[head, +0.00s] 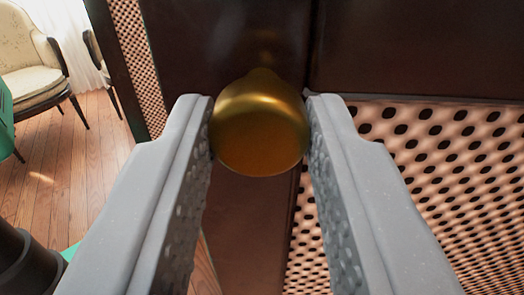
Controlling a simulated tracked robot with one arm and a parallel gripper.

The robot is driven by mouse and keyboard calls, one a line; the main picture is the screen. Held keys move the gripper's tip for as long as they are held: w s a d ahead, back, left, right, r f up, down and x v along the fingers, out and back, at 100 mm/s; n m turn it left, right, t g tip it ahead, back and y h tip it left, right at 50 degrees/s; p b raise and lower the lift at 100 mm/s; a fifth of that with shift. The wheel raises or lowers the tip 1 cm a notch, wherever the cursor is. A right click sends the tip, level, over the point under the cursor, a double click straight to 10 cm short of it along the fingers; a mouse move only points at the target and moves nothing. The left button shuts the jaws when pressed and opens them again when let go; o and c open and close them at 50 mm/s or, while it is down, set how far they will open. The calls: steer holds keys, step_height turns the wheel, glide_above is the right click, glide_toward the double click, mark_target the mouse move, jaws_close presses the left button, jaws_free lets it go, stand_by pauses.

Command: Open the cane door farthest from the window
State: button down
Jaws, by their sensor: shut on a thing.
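A round brass knob (258,125) is in the upper middle of the head view, on the dark wooden frame of a cane door. My gripper (259,130) is shut on the knob, with one grey finger at its left side and one at its right. A cane panel (440,170) with dark holes fills the right of the view, set in dark wood. Another strip of cane (138,65) shows at the upper left. I cannot tell from this view which door is farthest from the window.
A cream upholstered armchair (30,60) stands on the wooden floor (75,165) at the upper left, in front of a pale curtain (70,28). A green thing (5,120) shows at the left edge. Open floor lies left of the cabinet.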

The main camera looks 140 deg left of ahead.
steer(key=shift+w+d+r+y, duration=0.1)
steer(key=shift+w+r+y, duration=0.1)
steer(key=shift+w+y, duration=0.15)
steer(key=c, duration=1.1)
jaws_free()
steer(key=shift+w+f, duration=0.1)
steer(key=shift+c, duration=0.2)
steer(key=shift+s, duration=0.2)
steer(key=shift+w+d+r, duration=0.1)
steer(key=shift+r, duration=1.7)
steer(key=s+d+r+p, duration=0.1)
steer(key=s+d+p, duration=0.3)
steer(key=s, duration=0.3)
steer(key=shift+s+p, duration=0.15)
steer(key=shift+p, duration=0.35)
